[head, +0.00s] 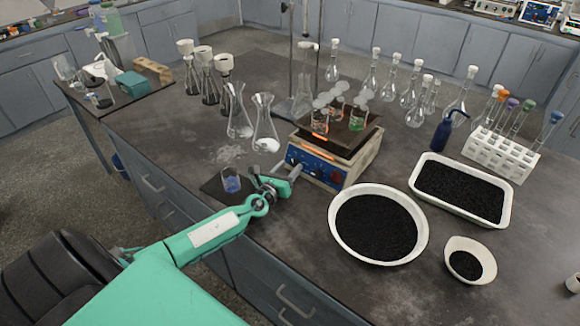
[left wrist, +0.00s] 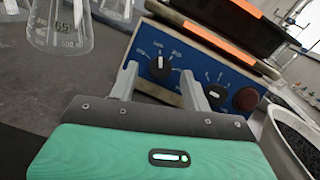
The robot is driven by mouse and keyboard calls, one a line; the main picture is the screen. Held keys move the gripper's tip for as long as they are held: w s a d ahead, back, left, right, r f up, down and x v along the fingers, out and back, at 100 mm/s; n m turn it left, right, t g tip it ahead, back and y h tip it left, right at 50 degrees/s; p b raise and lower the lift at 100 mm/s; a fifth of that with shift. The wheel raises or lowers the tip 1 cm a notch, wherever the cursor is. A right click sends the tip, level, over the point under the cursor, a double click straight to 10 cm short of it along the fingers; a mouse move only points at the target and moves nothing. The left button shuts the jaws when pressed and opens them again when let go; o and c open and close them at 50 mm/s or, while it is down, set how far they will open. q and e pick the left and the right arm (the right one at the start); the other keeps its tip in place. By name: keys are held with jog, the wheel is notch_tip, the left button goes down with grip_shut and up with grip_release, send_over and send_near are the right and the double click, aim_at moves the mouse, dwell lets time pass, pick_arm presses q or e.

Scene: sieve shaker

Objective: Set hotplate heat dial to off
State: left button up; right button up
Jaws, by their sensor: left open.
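The hotplate (head: 345,165) stands mid-bench, with a blue front panel (left wrist: 150,40) facing my left arm. The panel carries a left black dial (left wrist: 160,67), a right black dial (left wrist: 217,95) and a red round knob or button (left wrist: 246,99). The left dial's white pointer is near upright; I cannot read which dial is for heat. Orange-lit strips (left wrist: 220,45) show above the panel. My left gripper (head: 290,175) is open in front of the panel. In the left wrist view its fingers (left wrist: 158,72) appear on either side of the left dial; contact is unclear.
Small steaming beakers (head: 320,121) stand on the hotplate top. Conical flasks (head: 264,125) are left of it, and a small beaker of blue liquid (head: 231,180) is close to my left gripper. A round pan of black grains (head: 333,235) lies to the right in front.

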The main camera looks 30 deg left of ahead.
pick_arm(q)
jog(key=shift+w, duration=0.65)
pick_arm(e)
jog(key=shift+s+a, duration=0.25)
jog(key=shift+a, duration=0.2)
pick_arm(q)
jog(key=shift+c, duration=0.5)
jog(key=c, duration=0.9)
pick_arm(e)
jog(key=shift+w+d, duration=0.1)
jog(key=shift+d, duration=0.3)
pick_arm(q)
jog(key=shift+r+n, duration=0.1)
jog(key=shift+n, duration=0.2)
pick_arm(e)
jog(key=shift+r, duration=0.2)
